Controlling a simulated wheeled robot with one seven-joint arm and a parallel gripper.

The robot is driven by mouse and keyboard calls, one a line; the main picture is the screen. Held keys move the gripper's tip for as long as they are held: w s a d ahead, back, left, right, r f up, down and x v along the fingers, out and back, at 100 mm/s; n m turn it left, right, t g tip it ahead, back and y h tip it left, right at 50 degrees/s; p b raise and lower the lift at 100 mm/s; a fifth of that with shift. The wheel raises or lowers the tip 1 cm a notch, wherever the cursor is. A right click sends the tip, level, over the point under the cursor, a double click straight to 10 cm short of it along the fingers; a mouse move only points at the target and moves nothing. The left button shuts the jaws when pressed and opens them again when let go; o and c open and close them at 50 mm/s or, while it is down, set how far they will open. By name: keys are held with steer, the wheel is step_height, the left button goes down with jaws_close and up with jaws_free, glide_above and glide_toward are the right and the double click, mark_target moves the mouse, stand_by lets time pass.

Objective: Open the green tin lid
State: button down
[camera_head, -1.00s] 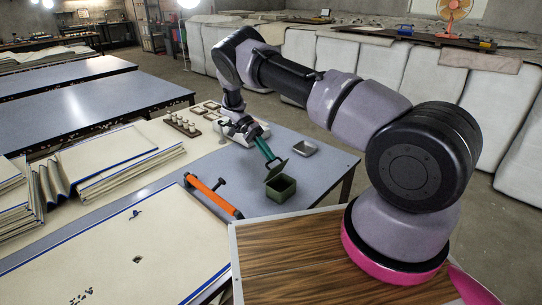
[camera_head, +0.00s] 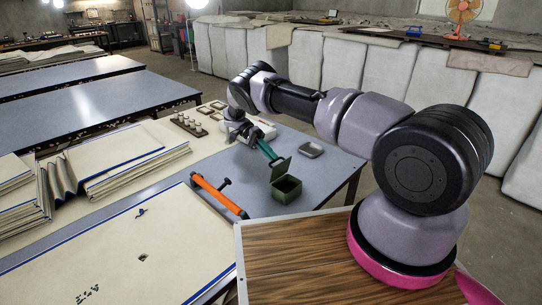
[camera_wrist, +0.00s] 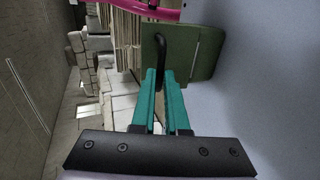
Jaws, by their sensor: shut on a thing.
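The green tin (camera_head: 287,194) stands on the grey-blue table, and its dark inside shows. Its green lid (camera_head: 281,169) is tilted up steeply at the tin's rear left edge. Whether the lid touches the rim is hard to tell. My gripper (camera_head: 273,158) has teal fingers and reaches down to the lid from the upper left. In the wrist view, the lid (camera_wrist: 205,50) lies past the fingertips. Its black handle (camera_wrist: 161,50) runs in between the teal fingers (camera_wrist: 161,75), which are shut on it.
A grey metal tray (camera_head: 310,150) lies behind the tin. An orange and black tool (camera_head: 218,195) lies to its left. A rack of small pale jars (camera_head: 189,124) stands beyond my wrist. A wooden board (camera_head: 290,255) is in front. Bare table (camera_head: 335,168) is at the right.

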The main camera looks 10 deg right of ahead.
steer(key=shift+s+f, duration=0.1)
steer(key=c, duration=0.9)
jaws_free()
step_height(320, 180, up, 10)
steer(key=shift+r, duration=0.1)
